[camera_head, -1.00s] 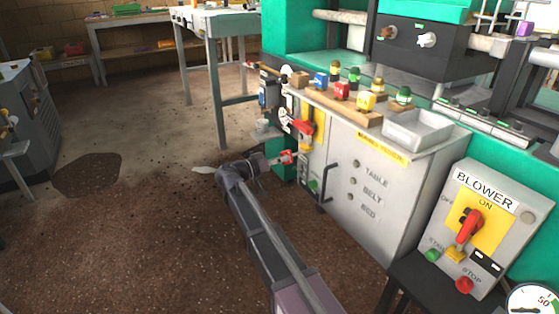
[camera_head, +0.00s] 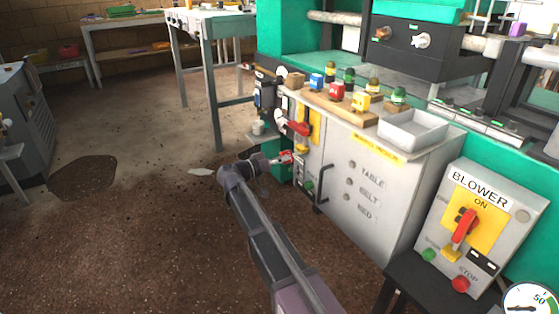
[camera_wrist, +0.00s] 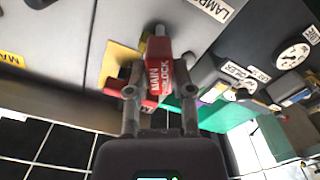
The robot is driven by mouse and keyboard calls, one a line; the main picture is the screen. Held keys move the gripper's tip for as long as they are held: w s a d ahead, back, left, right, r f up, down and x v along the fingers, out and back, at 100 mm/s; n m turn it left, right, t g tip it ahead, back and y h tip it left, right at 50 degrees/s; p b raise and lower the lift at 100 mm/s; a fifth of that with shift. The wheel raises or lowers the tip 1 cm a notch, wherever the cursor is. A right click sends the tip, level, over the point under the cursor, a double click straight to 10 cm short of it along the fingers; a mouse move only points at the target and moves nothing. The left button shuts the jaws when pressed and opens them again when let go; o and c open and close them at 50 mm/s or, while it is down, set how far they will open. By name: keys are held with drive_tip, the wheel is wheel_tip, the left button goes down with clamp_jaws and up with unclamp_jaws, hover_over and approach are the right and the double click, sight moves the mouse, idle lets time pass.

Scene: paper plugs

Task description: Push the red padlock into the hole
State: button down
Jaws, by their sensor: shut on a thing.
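The red padlock (camera_wrist: 158,68) shows in the wrist view between my fingers, with white lettering including "MAIN" and a grey shackle pointing up in the picture. My gripper (camera_wrist: 159,98) is shut on its sides. In the head view my gripper (camera_head: 273,161) holds the small red padlock (camera_head: 287,157) beside the left end of the grey cabinet. A yellow plate (camera_wrist: 118,64) lies behind the padlock in the wrist view, with more red next to it. A red switch handle (camera_head: 298,128) is above the padlock in the head view. I cannot make out the hole.
The grey cabinet (camera_head: 365,165) has a black handle (camera_head: 322,183) right of my gripper. Several coloured padlocks stand on a wooden board (camera_head: 345,108) on top. The blower box (camera_head: 470,225) is at right. Open floor (camera_head: 140,235) lies left.

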drive_tip(key=shift+x, duration=1.1)
drive_tip(key=shift+c, duration=2.1)
unclamp_jaws()
drive_tip(key=shift+a, duration=0.15)
drive_tip(key=v, duration=1.1)
drive_tip(key=shift+s+a, duration=0.3)
drive_tip(key=shift+s, duration=0.1)
